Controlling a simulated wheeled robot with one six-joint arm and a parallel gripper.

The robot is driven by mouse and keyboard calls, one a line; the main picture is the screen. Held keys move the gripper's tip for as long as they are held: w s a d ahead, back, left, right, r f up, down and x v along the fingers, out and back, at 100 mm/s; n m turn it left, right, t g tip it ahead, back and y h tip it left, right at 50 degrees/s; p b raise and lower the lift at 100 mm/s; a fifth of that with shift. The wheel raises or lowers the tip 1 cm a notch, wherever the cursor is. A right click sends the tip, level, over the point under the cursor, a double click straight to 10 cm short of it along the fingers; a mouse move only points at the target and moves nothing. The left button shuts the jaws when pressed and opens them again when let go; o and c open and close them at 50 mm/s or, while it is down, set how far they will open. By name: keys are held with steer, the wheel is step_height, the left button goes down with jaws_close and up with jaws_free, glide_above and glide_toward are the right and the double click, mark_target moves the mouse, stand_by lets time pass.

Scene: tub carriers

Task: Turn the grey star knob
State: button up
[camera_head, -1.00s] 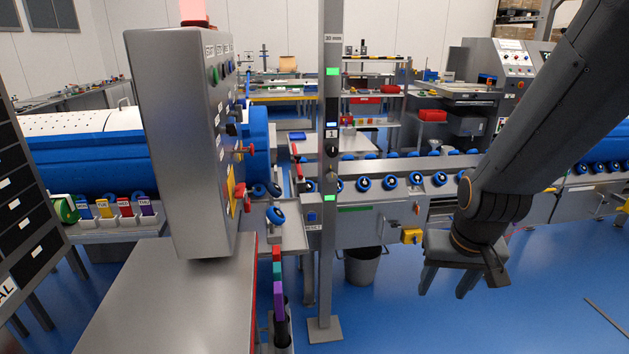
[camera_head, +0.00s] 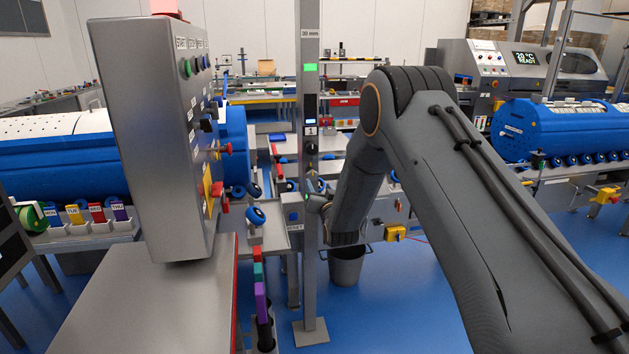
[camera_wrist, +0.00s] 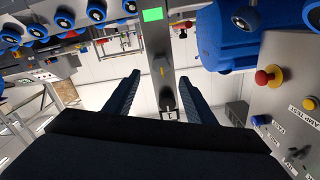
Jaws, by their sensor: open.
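In the wrist view, which looks upside down, a grey post (camera_wrist: 155,45) runs between my fingers. On it sit a small grey knob with a yellow mark (camera_wrist: 162,66) and a darker round knob (camera_wrist: 167,99). I cannot make out a star shape on either. My gripper (camera_wrist: 159,77) is open and empty, with one finger on each side of the post. The grey-yellow knob appears near the fingertips; contact cannot be told. In the head view my gripper (camera_head: 317,195) is at the post, partly hidden by my arm. The dark knob (camera_head: 310,148) shows above it.
A grey control cabinet (camera_head: 150,130) with buttons and red levers stands left of the post, above a grey bench (camera_head: 160,300). A bucket (camera_head: 347,266) stands on the floor behind the post. A blue drum (camera_head: 555,130) is at the right.

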mark_target(313, 176)
steer(key=shift+p+x, duration=0.8)
steer(key=shift+x, duration=3.15)
steer(key=shift+c, duration=0.3)
steer(key=c, duration=1)
